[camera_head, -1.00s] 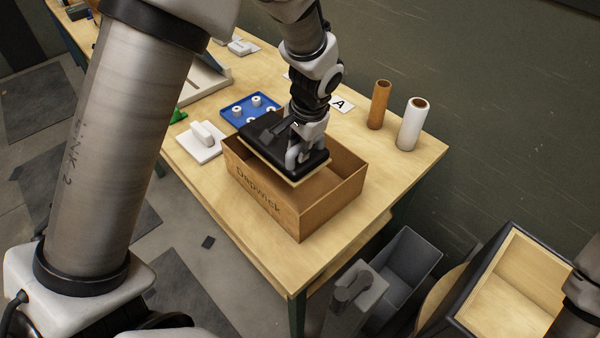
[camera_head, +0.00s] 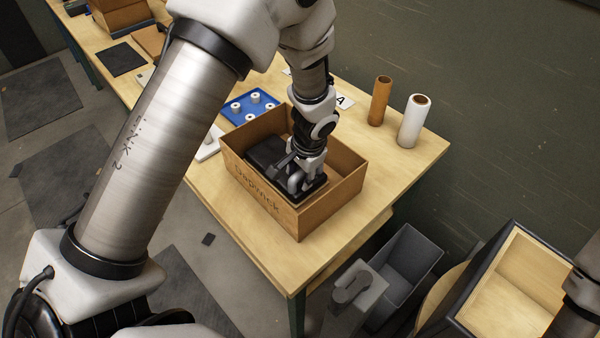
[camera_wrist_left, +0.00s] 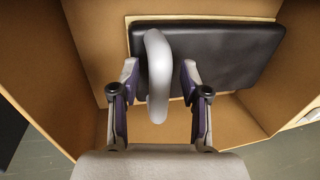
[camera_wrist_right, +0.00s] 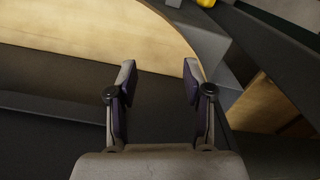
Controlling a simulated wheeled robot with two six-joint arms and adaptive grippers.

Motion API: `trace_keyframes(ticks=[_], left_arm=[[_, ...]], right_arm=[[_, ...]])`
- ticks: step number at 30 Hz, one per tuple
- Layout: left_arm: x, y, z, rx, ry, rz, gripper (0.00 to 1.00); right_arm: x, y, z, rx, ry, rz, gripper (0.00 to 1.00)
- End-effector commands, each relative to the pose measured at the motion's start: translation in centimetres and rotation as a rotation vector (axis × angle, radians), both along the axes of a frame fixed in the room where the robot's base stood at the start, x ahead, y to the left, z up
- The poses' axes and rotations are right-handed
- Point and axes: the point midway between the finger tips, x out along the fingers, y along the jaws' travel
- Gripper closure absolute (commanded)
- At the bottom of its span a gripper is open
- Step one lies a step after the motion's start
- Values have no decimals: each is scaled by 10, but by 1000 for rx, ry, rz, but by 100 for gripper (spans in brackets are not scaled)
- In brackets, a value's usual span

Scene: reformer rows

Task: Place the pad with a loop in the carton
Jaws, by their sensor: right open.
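The carton (camera_head: 330,206), brown and open-topped, stands on the wooden table, with dark lettering on its front. The black pad (camera_head: 265,153) is inside it, below the rim. In the left wrist view the pad (camera_wrist_left: 225,55) has a light board edge, and its grey loop (camera_wrist_left: 157,85) stands up. My left gripper (camera_wrist_left: 159,75) reaches down into the carton. Its fingers are on either side of the loop, with a small gap on each side. Whether the pad lies fully flat is hard to tell. My right gripper (camera_wrist_right: 158,72) is open and empty, away from the table.
A blue tray (camera_head: 233,117) with white pegs stands behind the carton. An orange cylinder (camera_head: 380,101) and a white cylinder (camera_head: 412,122) stand to the right. A grey bin (camera_head: 408,262) and a wood-lined box (camera_head: 515,285) are beyond the table edge.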

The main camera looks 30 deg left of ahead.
Motion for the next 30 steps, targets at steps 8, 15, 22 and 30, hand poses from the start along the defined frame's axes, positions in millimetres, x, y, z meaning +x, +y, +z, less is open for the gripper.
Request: trace_keyframes(ticks=[8, 15, 22, 30], left_arm=[[-1, -5, 27, 1, -6, -1, 54], [-5, -16, 86, 2, -5, 0, 54], [-9, -22, 116, 1, 0, 0, 54], [-9, -22, 118, 0, 0, 0, 54]], right_arm=[[0, 0, 5, 0, 0, 0, 49], [0, 0, 5, 0, 0, 0, 49], [0, 0, 3, 0, 0, 0, 49], [0, 0, 4, 0, 0, 0, 49]])
